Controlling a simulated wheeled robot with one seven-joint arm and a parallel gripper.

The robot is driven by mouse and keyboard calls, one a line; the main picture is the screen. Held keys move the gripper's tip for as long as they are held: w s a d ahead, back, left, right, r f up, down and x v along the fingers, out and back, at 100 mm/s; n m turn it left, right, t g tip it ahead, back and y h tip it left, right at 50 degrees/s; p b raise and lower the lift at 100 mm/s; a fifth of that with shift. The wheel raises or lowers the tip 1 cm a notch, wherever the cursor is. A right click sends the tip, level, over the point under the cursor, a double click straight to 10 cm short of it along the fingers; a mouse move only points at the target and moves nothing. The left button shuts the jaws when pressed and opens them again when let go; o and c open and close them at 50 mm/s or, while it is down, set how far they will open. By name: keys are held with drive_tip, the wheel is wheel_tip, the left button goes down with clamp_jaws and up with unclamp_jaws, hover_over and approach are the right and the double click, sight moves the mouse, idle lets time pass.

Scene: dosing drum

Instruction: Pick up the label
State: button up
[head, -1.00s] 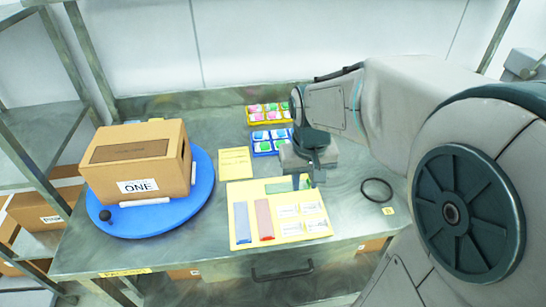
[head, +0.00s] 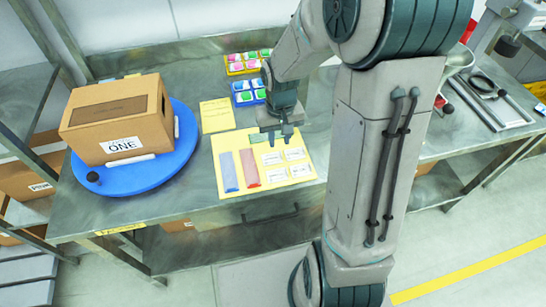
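Several small white labels lie in two rows on the right part of a yellow mat (head: 222,150) on the metal table: an upper-left label (head: 271,158), an upper-right label (head: 295,154), a lower-left label (head: 276,175) and a lower-right label (head: 300,170). Their print is too small to read. My gripper (head: 279,138) points down over the mat's far edge, just beyond the upper row. Its two fingers look apart, with nothing seen between them. The gripper partly covers a green strip (head: 257,138) at the mat's top.
A blue strip (head: 228,171) and a red strip (head: 249,168) lie left of the labels. A box marked ONE (head: 115,118) stands on a blue turntable (head: 180,160). Yellow (head: 235,70) and blue (head: 242,100) trays of coloured pieces lie behind.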

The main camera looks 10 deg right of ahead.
sight(281, 153)
drive_tip(key=f, duration=0.5)
drive_tip(key=shift+s+d, duration=0.2)
drive_tip(key=shift+s, duration=0.05)
clamp_jaws()
